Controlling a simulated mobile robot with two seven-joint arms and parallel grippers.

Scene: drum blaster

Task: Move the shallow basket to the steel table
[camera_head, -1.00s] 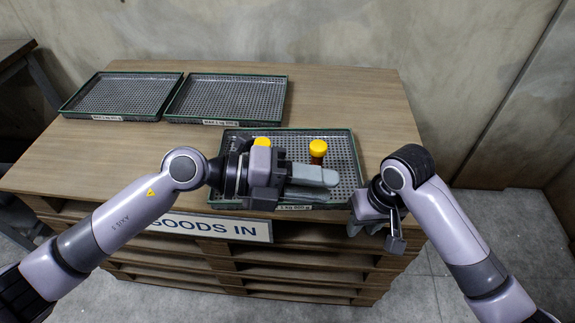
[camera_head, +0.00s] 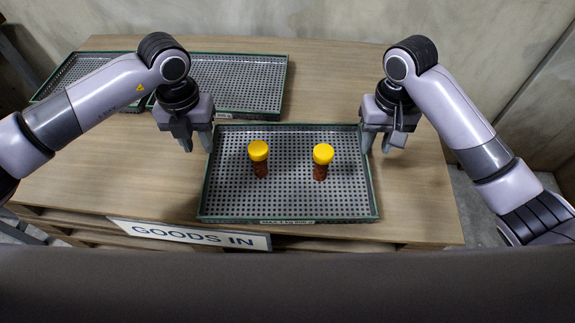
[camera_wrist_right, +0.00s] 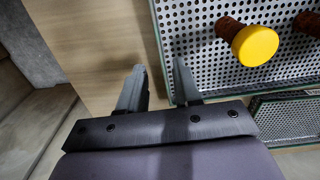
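The shallow basket (camera_head: 290,214) is a perforated metal tray with a green rim, lying flat on the wooden pallet-style bench. Two amber bottles with yellow caps stand in it, a left bottle (camera_head: 259,158) and a right bottle (camera_head: 322,160). My left gripper (camera_head: 197,146) points down, open, at the basket's left rim; whether its fingers straddle the rim I cannot tell. My right gripper (camera_head: 382,146) is open at the right rim. In the right wrist view its fingers (camera_wrist_right: 160,82) appear on either side of the basket's rim. No steel table is clearly visible.
Two similar empty trays lie at the back left, a left tray (camera_head: 70,80) partly behind my left arm and a right tray (camera_head: 245,85) close behind the basket. A GOODS IN sign (camera_head: 190,235) is on the bench front. Bare wood lies right of the basket.

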